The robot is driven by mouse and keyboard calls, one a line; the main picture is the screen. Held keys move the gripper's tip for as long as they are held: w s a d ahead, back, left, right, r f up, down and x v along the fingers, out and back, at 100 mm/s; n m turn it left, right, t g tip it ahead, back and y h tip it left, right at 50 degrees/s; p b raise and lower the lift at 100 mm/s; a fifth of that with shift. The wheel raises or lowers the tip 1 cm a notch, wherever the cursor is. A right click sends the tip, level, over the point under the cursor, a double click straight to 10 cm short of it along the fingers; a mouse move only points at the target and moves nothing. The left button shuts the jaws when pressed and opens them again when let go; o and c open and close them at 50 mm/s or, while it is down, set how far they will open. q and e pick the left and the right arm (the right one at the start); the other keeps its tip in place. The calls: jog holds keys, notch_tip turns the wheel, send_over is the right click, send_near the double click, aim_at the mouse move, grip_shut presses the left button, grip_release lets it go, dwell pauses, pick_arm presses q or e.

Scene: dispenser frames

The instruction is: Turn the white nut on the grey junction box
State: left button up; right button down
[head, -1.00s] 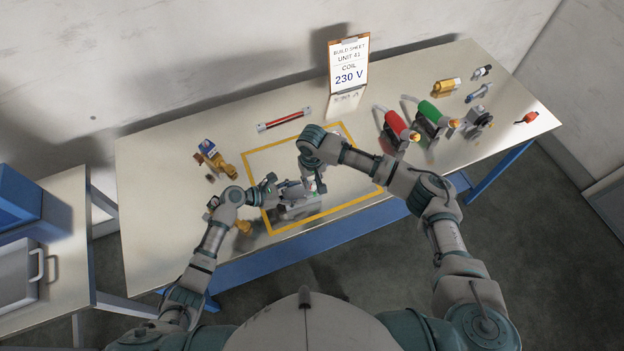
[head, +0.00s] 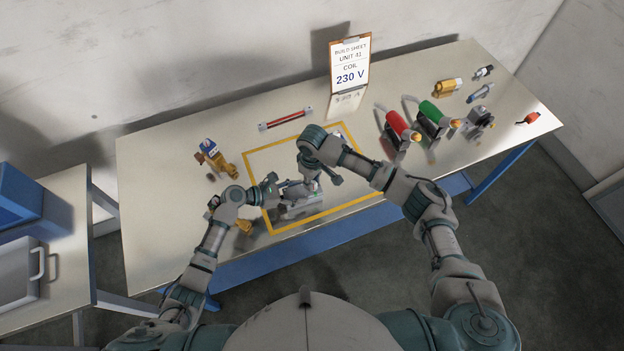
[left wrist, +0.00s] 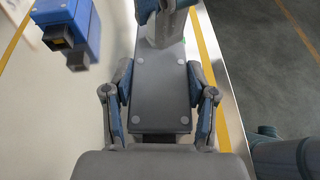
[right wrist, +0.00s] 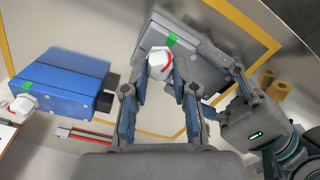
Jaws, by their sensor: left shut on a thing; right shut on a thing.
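The grey junction box (head: 300,208) sits inside the yellow outline near the table's front edge. My left gripper (left wrist: 157,80) is shut on the box's sides; the box's grey face (left wrist: 160,105) shows a screw at each corner. The white nut (right wrist: 157,65), with a red mark, is on the box, beside a green mark on the box's face. My right gripper (right wrist: 160,82) is shut on the nut, with one finger on either side. My right arm hides the nut in the head view.
A blue box (right wrist: 62,88) with its own white nut lies near the grey box. A red tube (head: 285,119) lies behind the outline. Red (head: 397,124) and green (head: 435,113) handled parts stand at right. A build sheet (head: 350,62) reads 230 V.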

aim_at(313, 182)
pick_arm(q)
jog(key=shift+a+f, duration=0.1)
pick_arm(e)
jog(key=shift+w+d+n, duration=0.1)
jog(key=shift+d+n, duration=0.15)
jog(key=shift+n, duration=0.85)
jog(key=c, duration=0.9)
grip_release()
jog(key=shift+a, duration=0.1)
jog(key=shift+r, duration=0.15)
notch_tip(313, 182, up, 12)
jog(key=shift+f, duration=0.2)
